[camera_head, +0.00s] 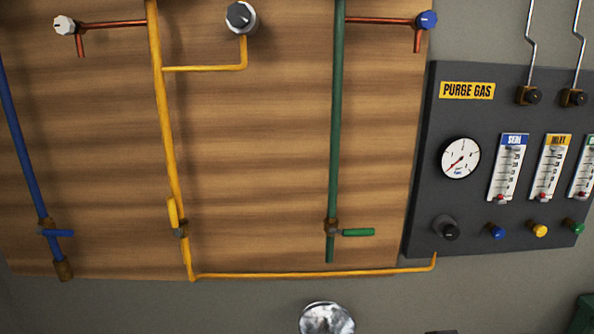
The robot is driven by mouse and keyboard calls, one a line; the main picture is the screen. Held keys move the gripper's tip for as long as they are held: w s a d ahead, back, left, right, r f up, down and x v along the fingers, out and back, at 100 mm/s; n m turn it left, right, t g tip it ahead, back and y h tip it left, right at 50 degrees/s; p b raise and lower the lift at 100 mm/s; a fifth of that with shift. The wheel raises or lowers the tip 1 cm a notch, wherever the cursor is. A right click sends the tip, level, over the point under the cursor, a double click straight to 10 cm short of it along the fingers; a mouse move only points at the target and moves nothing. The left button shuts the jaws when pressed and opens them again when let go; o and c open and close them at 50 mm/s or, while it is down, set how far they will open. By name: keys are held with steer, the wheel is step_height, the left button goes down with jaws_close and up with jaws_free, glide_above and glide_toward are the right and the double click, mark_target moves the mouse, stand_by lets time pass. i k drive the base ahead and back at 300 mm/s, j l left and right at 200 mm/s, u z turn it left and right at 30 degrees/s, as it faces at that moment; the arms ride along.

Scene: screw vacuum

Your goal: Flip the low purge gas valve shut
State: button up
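A yellow lever valve (173,213) sits low on the yellow pipe (161,110), at left of centre in the head view. Its handle stands upright, nearly along the pipe. From below this valve the yellow pipe runs right along the board's bottom edge to the dark panel with the yellow PURGE GAS label (467,90). I cannot make out my gripper in this view, so its opening and its distance from the valve are not shown.
A blue lever (57,233) and a green lever (358,232) lie crosswise to their pipes on either side. A wooden board (260,150) backs the pipes. A round silvery thing (327,318), partly cut off, shows at the bottom. Space before the yellow handle looks clear.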

mark_target(172, 210)
steer(key=u, duration=1.3)
